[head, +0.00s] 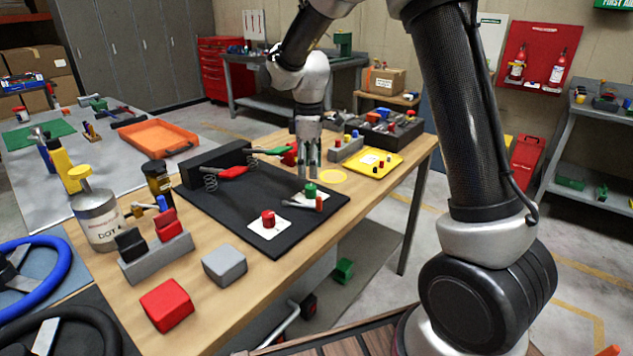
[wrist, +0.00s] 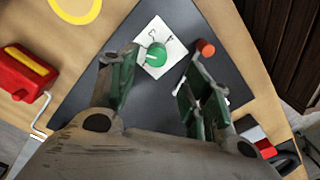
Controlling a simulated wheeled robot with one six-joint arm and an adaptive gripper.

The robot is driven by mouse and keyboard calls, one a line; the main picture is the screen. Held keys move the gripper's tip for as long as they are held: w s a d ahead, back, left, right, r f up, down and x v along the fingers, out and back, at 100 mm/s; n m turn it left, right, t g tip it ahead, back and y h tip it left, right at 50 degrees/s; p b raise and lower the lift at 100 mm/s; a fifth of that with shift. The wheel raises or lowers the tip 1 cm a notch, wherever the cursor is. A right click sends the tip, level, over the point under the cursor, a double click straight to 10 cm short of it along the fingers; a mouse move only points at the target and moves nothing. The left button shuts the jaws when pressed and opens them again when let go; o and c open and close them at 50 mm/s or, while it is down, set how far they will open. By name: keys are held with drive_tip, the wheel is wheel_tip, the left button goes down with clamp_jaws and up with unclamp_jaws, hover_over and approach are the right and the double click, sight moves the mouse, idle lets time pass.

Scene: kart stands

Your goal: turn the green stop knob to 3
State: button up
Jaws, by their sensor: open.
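The green stop knob (head: 310,189) stands on a white card on the black board (head: 240,192). In the wrist view the green knob (wrist: 157,54) shows just beyond my fingertips, with dark marks on its card (wrist: 174,49); I cannot read its setting. My gripper (head: 309,172) points down just above the knob, apart from it as far as I can see. In the wrist view its two green-padded fingers (wrist: 156,80) are spread and empty.
A lever with an orange-red end (head: 319,204) lies close beside the green knob. A red knob (head: 268,218) stands on another card nearer. Red and green-handled clamps (head: 233,173) stand behind.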

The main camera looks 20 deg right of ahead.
sight(310, 186)
drive_tip(key=shift+w+n, duration=0.3)
drive_tip(key=shift+n, duration=0.6)
wheel_tip(310, 186, down, 8)
drive_tip(key=shift+r, duration=0.15)
drive_tip(key=c, duration=1)
